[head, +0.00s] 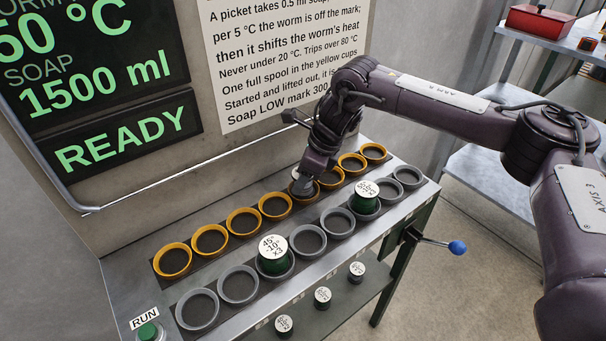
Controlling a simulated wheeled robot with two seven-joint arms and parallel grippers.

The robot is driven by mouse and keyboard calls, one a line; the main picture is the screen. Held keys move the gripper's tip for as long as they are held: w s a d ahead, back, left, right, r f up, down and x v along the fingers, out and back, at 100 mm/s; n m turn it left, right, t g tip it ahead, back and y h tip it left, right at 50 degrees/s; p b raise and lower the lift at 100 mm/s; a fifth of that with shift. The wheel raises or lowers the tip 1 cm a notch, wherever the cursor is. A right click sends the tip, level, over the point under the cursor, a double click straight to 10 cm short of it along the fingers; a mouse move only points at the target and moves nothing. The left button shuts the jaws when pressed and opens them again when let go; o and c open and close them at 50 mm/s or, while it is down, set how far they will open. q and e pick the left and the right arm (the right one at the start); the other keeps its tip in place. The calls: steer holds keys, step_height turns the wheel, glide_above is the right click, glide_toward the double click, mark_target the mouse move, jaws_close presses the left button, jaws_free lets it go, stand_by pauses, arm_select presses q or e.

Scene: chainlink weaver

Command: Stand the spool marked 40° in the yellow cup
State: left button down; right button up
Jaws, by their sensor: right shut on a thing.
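My right gripper (304,183) reaches down over a yellow cup (293,196) in the middle of the back row. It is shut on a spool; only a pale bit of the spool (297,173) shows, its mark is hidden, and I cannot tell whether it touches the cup. A green spool with a white top marked 45° -10° x3 (272,247) stands in a grey cup in the front row. Another green spool (367,190) stands in a grey cup further right; its label is too small to read surely. My left gripper is not in view.
Other yellow cups (160,262) and grey cups (181,312) look empty. Several small labelled spools (322,295) stand on a lower ledge. A green RUN button (147,331) is at the front left, a blue-knobbed lever (457,247) at the right. A panel reads READY (120,143).

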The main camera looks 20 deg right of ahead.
steer(key=o, duration=1.2)
steer(key=shift+c, duration=0.2)
steer(key=shift+r, duration=0.1)
step_height(320, 180, up, 8)
steer(key=p, duration=0.6)
